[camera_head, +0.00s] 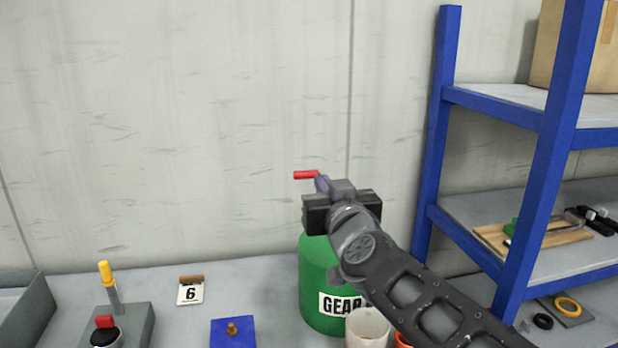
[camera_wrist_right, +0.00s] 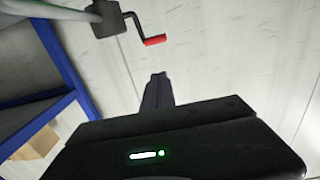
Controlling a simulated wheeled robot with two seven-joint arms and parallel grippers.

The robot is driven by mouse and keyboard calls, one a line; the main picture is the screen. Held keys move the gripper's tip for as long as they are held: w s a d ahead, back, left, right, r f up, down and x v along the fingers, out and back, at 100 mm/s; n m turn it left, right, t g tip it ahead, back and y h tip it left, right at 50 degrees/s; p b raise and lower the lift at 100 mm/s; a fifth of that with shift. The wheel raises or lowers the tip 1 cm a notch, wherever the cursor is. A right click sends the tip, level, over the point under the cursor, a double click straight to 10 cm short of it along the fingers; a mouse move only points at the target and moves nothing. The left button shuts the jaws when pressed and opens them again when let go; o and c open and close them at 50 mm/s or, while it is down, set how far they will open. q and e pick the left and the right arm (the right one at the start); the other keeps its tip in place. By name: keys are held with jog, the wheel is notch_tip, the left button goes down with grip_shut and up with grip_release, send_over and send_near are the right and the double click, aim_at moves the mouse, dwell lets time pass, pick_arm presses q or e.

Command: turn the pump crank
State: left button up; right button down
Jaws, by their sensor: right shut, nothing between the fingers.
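The pump crank's red handle (camera_head: 306,175) shows just left of my right gripper's fingertips (camera_head: 321,183) in the head view. In the right wrist view the bent dark crank arm (camera_wrist_right: 133,22) runs from a dark pump body (camera_wrist_right: 112,18) to the red handle (camera_wrist_right: 155,40). The fingers of my right gripper (camera_wrist_right: 157,80) are shut and empty, and a gap shows between them and the handle there. The green drum (camera_head: 318,270) labelled "GEAR" stands below the gripper. In the head view my gripper and arm hide the pump body. My left gripper is not in view.
A white cup (camera_head: 367,328) stands before the drum, by my right arm. A blue shelf rack (camera_head: 436,130) rises on the right. A yellow-handled lever (camera_head: 106,273), a number 6 card (camera_head: 190,293) and a blue plate (camera_head: 232,335) are on the bench at left.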

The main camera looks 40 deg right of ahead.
jog(key=shift+w, duration=0.15)
jog(key=f+b+x, duration=0.2)
jog(key=f+x, duration=0.1)
jog(key=x, duration=0.9)
jog(key=shift+w+d, duration=0.2)
